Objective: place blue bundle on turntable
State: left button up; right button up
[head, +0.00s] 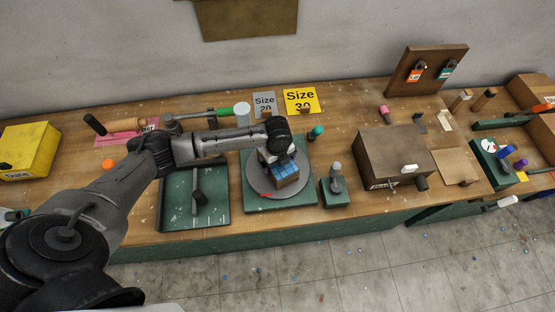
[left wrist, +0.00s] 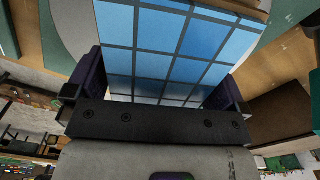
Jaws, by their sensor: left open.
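The blue bundle (head: 287,171), a stack with a blue tiled face and tan wooden edges, is at the round grey turntable (head: 258,185) on its green base, seemingly resting on the disc. My left gripper (head: 276,157) is right at the bundle and hides part of it. In the left wrist view the blue tiled face (left wrist: 170,45) fills the space between the dark purple fingers of the gripper (left wrist: 160,88). The jaws are open, with a finger on each side of the bundle. Whether the fingers touch it is unclear. My right gripper is not in view.
A green tray (head: 215,213) lies left of the turntable, and a small green block with a grey knob (head: 336,188) stands close on its right. A brown box (head: 398,157) is further right. A yellow box (head: 28,150) stands at the far left. Size signs (head: 301,100) are behind.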

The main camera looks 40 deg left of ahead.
pick_arm(q)
notch_tip(320, 180, up, 12)
jog(key=s+d+f+n+t+h, duration=0.2)
jog(key=s+d+f+n, duration=0.45)
jog(key=s+d, duration=0.6)
jog(key=s+a+n+t+y, duration=0.1)
jog(key=s+a+n, duration=0.2)
jog(key=s+n, duration=1)
jog(key=shift+s+a+f+t+y+p, duration=0.35)
jog(key=shift+s+f+y, duration=0.1)
jog(key=shift+s, duration=0.15)
jog(key=shift+c, duration=0.5)
